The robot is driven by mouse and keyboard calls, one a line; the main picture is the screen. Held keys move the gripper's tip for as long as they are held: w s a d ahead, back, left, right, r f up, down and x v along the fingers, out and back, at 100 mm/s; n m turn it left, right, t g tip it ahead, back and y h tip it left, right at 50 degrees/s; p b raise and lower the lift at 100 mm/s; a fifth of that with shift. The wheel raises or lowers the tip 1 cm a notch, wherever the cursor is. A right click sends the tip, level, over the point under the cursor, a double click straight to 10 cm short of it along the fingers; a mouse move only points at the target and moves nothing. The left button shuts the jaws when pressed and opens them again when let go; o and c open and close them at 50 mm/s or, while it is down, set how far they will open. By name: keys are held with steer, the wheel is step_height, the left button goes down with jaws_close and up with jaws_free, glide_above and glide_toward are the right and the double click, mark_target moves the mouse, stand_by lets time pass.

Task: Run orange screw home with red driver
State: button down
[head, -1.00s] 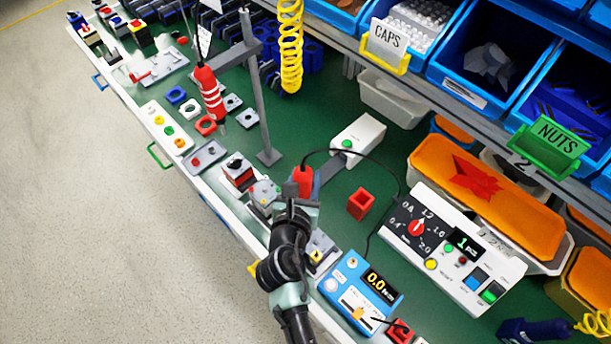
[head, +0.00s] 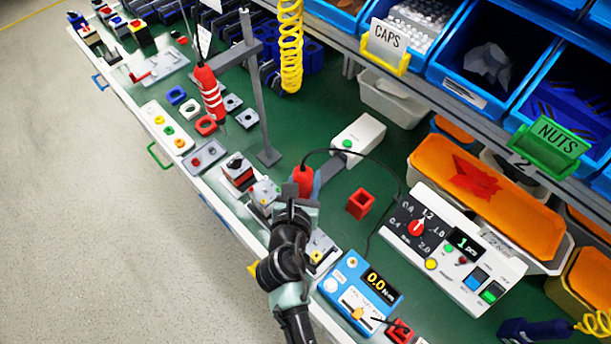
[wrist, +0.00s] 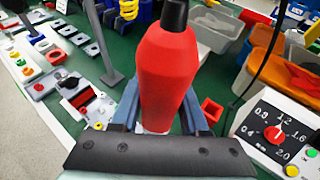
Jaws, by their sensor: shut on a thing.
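A red driver (head: 303,178) with a dark top and a cable stands roughly upright in my gripper (head: 302,192). In the wrist view the red driver (wrist: 168,75) fills the space between the fingers, and my gripper (wrist: 165,115) is shut around its body. The driver's tip is hidden in both views. A grey block with coloured screw heads (head: 263,192) sits just left of the gripper. I cannot tell which head is orange, or whether the tip touches any screw.
A second red driver with white stripes (head: 210,93) hangs at the left by a grey stand (head: 257,105). A controller with a red rotary knob (head: 417,228) stands at the right. A blue meter (head: 360,290) reads 0.0. A red cube-like holder (head: 360,204) stands on the green bench.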

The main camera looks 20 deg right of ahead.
steer(key=shift+f+b, duration=0.4)
steer(key=shift+f, duration=0.1)
steer(key=shift+f+p, duration=0.35)
steer(key=shift+f, duration=0.2)
stand_by(2.4)
steer(key=shift+r+p, duration=2.4)
steer(key=shift+p, duration=0.15)
